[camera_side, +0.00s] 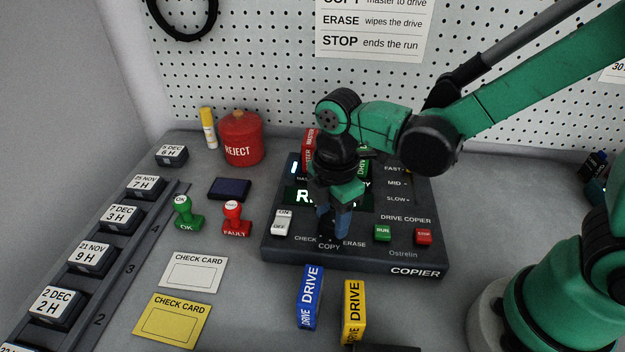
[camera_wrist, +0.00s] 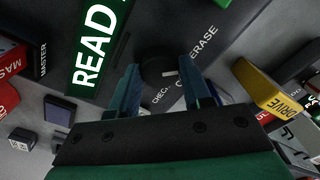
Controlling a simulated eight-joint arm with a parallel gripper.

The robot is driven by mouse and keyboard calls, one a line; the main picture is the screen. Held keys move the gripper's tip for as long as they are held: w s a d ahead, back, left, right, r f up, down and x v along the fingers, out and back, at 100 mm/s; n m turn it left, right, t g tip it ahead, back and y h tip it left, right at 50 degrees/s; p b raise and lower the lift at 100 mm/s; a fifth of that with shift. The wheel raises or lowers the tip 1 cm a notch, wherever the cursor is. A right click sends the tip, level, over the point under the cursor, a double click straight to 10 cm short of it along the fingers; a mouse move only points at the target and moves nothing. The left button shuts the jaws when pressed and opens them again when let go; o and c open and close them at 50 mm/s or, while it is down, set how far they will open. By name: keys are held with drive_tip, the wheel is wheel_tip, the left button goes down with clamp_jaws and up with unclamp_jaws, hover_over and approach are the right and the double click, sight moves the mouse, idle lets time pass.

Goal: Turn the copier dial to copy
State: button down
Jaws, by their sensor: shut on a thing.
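The copier (camera_side: 300,253) is a dark box with a lit green display (camera_side: 301,196), partly hidden by my gripper. Its dial (camera_wrist: 152,68) is a black round knob with a short white mark on its right side in the wrist view. The mark faces roughly between the CHECK and ERASE labels; its exact setting is hard to tell. The COPY label (camera_side: 329,246) shows between them in the side view. My gripper (camera_side: 335,234) points down, with its blue fingers around the dial, shut on it. The fingers mostly hide the dial in the side view.
An ON/OFF switch (camera_side: 282,222), a green RUN button (camera_side: 383,233) and a red STOP button (camera_side: 423,236) flank the dial. Blue (camera_side: 311,297) and yellow (camera_side: 354,311) DRIVE blocks stand in front. Stamps and a red REJECT pot (camera_side: 240,138) are left.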

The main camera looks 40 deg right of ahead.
sight(333, 219)
drive_tip(key=m, duration=0.4)
drive_tip(key=shift+m, duration=2.1)
drive_tip(key=shift+c, duration=2)
unclamp_jaws()
drive_tip(key=shift+r, duration=0.1)
drive_tip(key=shift+r, duration=2.7)
